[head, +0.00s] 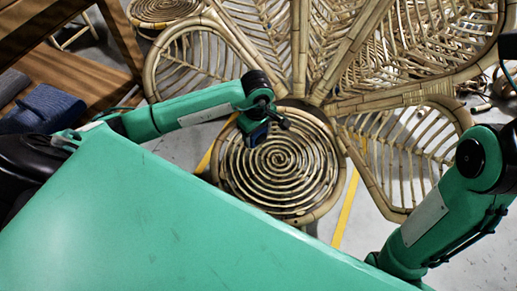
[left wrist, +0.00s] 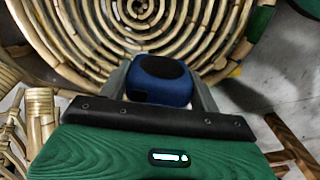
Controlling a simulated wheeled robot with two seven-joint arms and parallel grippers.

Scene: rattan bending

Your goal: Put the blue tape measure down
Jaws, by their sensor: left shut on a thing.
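The blue tape measure (left wrist: 160,82) has a blue body with a black top and sits between the two fingers of my left gripper (left wrist: 163,85) in the left wrist view. The gripper is shut on it. In the head view the left gripper (head: 262,130) and the tape measure (head: 256,136) show over the round rattan spiral seat (head: 285,195). The spiral seat also fills the upper part of the left wrist view (left wrist: 90,50). I cannot tell how high the tape measure is above it. My right arm comes in at the right; its gripper is out of view.
Large rattan leaf-shaped panels (head: 400,135) spread behind and to the right of the seat. A wooden bench (head: 85,75) stands at the left with a dark blue folded thing (head: 45,108) on it. A yellow line (head: 346,210) runs along the grey floor.

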